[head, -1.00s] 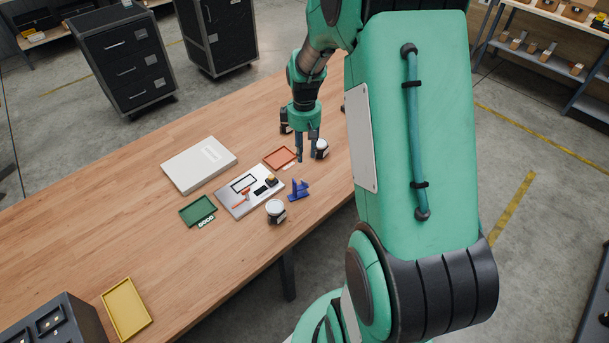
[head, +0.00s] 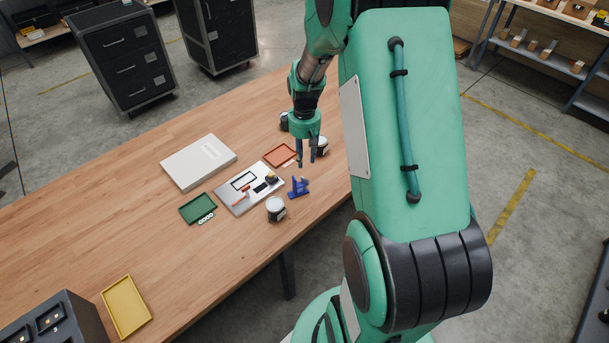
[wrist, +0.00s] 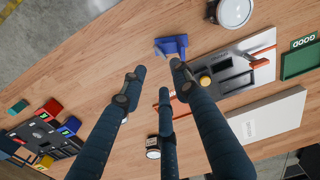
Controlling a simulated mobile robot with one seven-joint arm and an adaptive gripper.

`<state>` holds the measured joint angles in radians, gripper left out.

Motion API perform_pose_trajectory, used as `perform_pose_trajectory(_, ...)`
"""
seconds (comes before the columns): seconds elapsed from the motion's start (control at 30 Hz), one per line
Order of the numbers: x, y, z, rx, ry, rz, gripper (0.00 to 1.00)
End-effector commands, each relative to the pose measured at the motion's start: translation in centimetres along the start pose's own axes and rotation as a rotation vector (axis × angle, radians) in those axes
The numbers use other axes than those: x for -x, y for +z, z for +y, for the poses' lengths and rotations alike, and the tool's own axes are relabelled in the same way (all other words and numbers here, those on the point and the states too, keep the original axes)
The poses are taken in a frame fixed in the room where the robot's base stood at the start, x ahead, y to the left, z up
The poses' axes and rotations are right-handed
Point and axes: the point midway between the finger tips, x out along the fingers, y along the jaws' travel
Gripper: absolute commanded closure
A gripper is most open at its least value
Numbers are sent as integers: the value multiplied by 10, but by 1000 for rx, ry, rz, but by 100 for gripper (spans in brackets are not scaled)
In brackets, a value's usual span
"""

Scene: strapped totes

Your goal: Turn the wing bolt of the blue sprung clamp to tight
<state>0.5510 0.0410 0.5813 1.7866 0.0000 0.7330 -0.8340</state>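The blue sprung clamp (head: 299,188) stands on the wooden table just off the near right corner of the metal plate (head: 233,208). In the wrist view the blue clamp (wrist: 171,46) lies beyond the fingertips, near the top middle. Its wing bolt is too small to make out. My gripper (head: 306,161) hangs above the table, a little behind the clamp in the head view. In the wrist view my gripper (wrist: 156,80) has its dark fingers spread apart, with nothing between them. They are apart from the clamp.
An orange tray (head: 279,156), a green tray (head: 198,209) and a white case (head: 199,163) lie around the plate.

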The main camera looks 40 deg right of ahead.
Motion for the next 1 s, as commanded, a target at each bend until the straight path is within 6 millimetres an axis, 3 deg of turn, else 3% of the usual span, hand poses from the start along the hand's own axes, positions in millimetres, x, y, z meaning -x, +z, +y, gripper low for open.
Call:
perform_pose_trajectory(0.3,-54,1,-1,0,-2,-2,70)
perform_pose_trajectory(0.5,-80,0,0,0,0,0,70)
perform_pose_trajectory(0.7,-94,0,0,0,0,0,70)
perform_pose_trajectory(1.0,-96,0,0,0,0,0,70)
